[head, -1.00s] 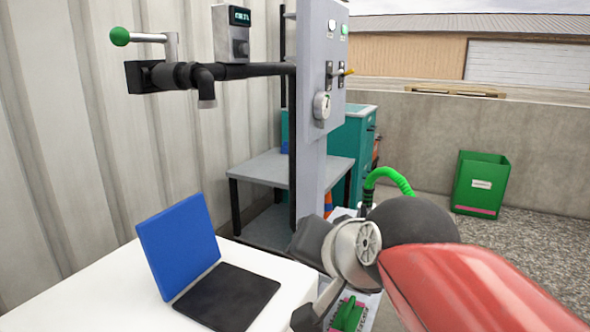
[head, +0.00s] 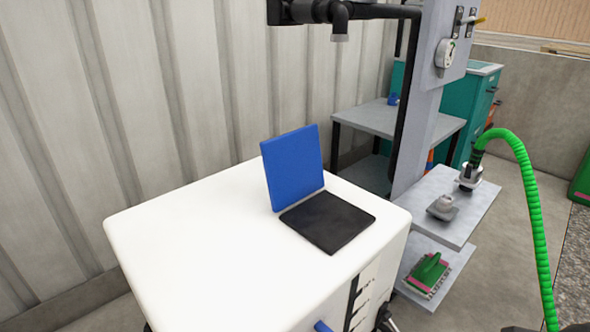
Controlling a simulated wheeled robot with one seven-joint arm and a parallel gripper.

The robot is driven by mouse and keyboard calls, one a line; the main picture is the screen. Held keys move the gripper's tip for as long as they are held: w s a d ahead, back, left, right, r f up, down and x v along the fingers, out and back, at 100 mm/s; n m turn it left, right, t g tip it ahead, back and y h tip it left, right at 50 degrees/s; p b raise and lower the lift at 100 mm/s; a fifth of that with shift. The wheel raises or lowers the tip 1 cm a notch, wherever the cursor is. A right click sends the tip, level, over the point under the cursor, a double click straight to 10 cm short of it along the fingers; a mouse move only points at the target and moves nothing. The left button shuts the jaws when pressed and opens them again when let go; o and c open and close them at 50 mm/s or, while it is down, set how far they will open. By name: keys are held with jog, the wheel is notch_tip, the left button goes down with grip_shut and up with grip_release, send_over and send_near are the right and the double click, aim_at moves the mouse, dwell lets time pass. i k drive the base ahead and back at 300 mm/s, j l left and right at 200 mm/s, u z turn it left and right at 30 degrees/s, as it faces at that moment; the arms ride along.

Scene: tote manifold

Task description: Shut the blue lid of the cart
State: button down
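The white cart (head: 190,250) stands in the middle of the head view, its top fully in sight. The blue lid (head: 292,168) stands up, tilted slightly back, along the left edge of a black square opening (head: 328,221) in the cart's top. The lid is open. My gripper is not in the picture, so its state and its distance from the lid do not show.
A green hose (head: 533,215) arches at the right, down to a grey shelf (head: 470,202) beside the cart. A grey post (head: 428,110) with a panel stands behind. A ribbed wall (head: 120,110) runs behind the cart. The cart's top left of the lid is clear.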

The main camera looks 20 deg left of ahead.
aim_at(293, 163)
jog(key=k+j+z, duration=0.15)
jog(key=k, duration=0.5)
jog(key=k+j+z, duration=0.2)
jog(key=k, duration=0.5)
jog(key=k+j+z, duration=0.15)
jog(key=j, duration=0.25)
jog(key=k+j+z, duration=0.1)
jog(key=j, duration=0.25)
jog(key=k+j+z, duration=0.15)
jog(key=k+j, duration=0.15)
jog(key=i+j+z, duration=0.15)
jog(key=j+z, duration=0.15)
jog(key=j, duration=1.1)
jog(key=j+z, duration=0.25)
jog(key=j, duration=1.1)
jog(key=i+j, duration=0.1)
jog(key=j, duration=0.4)
jog(key=j+z, duration=0.1)
jog(key=j, duration=0.4)
jog(key=i+l+z, duration=0.35)
